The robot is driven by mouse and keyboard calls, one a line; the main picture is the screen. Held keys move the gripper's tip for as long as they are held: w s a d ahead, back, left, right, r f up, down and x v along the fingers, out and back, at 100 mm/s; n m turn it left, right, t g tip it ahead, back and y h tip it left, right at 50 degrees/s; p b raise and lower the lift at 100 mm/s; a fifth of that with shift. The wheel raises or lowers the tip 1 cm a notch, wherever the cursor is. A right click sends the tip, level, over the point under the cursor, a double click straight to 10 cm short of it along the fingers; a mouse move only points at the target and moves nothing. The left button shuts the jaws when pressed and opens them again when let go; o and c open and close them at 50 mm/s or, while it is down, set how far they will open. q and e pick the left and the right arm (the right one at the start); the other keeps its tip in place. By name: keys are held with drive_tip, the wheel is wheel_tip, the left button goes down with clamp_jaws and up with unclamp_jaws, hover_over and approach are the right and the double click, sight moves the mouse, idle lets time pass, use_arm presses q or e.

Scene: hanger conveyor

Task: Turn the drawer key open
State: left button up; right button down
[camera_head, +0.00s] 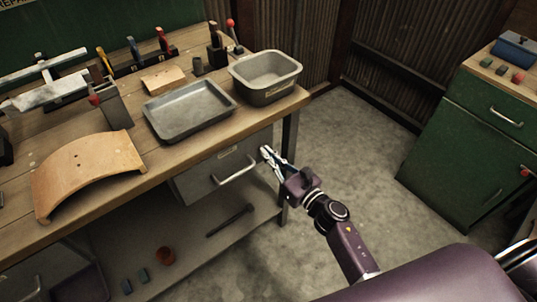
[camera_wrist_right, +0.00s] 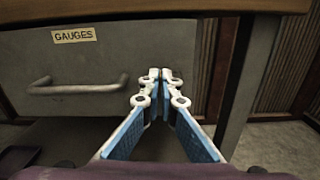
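The grey drawer marked GAUGES (camera_wrist_right: 112,72) hangs under the wooden bench and is shut. It also shows in the head view (camera_head: 205,182). My right gripper (camera_wrist_right: 161,78) points at the right part of the drawer front, right of its bar handle (camera_wrist_right: 78,88). Its white fingertips are close together with a narrow gap; whether something is between them is not clear. In the head view my right gripper (camera_head: 271,155) is at the drawer's right end, by the bench leg. No key can be made out on this drawer; the fingertips cover that spot. My left gripper is out of view.
The bench top holds a shallow grey tray (camera_head: 189,106), a deeper metal bin (camera_head: 266,72) and a curved wooden piece (camera_head: 88,172). The bench leg (camera_head: 290,140) stands close to the right gripper. A green cabinet (camera_head: 455,150) stands at right, with open floor between.

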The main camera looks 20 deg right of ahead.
drive_tip(key=shift+d+f+m+p, duration=0.1)
drive_tip(key=shift+m+p, duration=0.8)
drive_tip(key=shift+m, duration=7.5)
drive_tip(key=c, duration=2.2)
unclamp_jaws()
drive_tip(key=shift+c, duration=0.2)
